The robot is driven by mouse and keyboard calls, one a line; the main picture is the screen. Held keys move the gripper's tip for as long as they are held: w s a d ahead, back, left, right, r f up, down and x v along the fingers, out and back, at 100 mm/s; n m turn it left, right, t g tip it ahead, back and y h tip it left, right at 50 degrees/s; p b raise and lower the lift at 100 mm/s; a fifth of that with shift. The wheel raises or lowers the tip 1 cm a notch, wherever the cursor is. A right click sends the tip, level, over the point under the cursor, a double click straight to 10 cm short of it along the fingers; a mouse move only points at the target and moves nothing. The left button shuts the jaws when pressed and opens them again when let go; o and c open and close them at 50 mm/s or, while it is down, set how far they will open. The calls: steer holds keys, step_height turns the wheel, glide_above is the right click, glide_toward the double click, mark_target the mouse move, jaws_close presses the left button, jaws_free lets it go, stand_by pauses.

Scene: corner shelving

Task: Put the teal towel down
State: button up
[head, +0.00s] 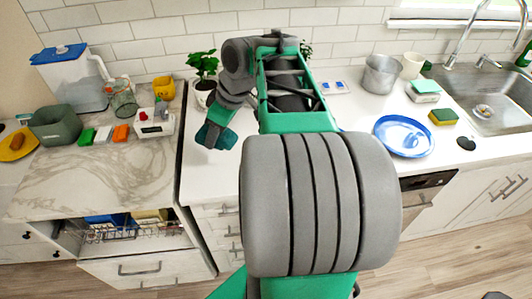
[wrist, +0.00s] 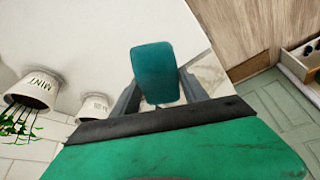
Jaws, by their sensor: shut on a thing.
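The teal towel (wrist: 153,72) is a small dark teal block with rounded corners. It stands out between the two grey fingers of my gripper (wrist: 160,96) in the wrist view, and the gripper is shut on it. In the head view the towel (head: 216,137) and my gripper (head: 213,140) are over the left part of the white counter (head: 228,165), in front of a potted plant. Whether the towel touches the counter is hard to tell.
The potted plant (head: 203,78) stands behind my gripper. A blue-and-white plate (head: 403,134), a metal pot (head: 381,75) and a sponge (head: 444,117) are on the right.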

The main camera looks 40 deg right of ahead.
steer(key=s+d+n+g+y+b, duration=0.1)
steer(key=s+d+n, duration=0.2)
steer(key=s+d, duration=0.4)
steer(key=s+d+n+g+y+b, duration=0.1)
steer(key=s+d+n, duration=0.3)
steer(key=s, duration=0.6)
steer(key=shift+m, duration=0.6)
steer(key=w+d+f+b, duration=0.1)
steer(key=w+f, duration=0.2)
steer(key=w, duration=0.1)
steer(key=w+d+f+b, duration=0.1)
steer(key=w+f, duration=0.2)
steer(key=w, duration=0.2)
steer(key=w+d+f+b, duration=0.1)
steer(key=w+f, duration=0.2)
steer(key=w, duration=0.1)
steer(key=shift+w+d, duration=0.2)
steer(key=shift+d, duration=0.05)
steer(key=f, duration=0.1)
steer(key=f+b, duration=0.1)
steer(key=f, duration=0.1)
steer(key=shift+w, duration=0.3)
steer(key=shift+f, duration=0.35)
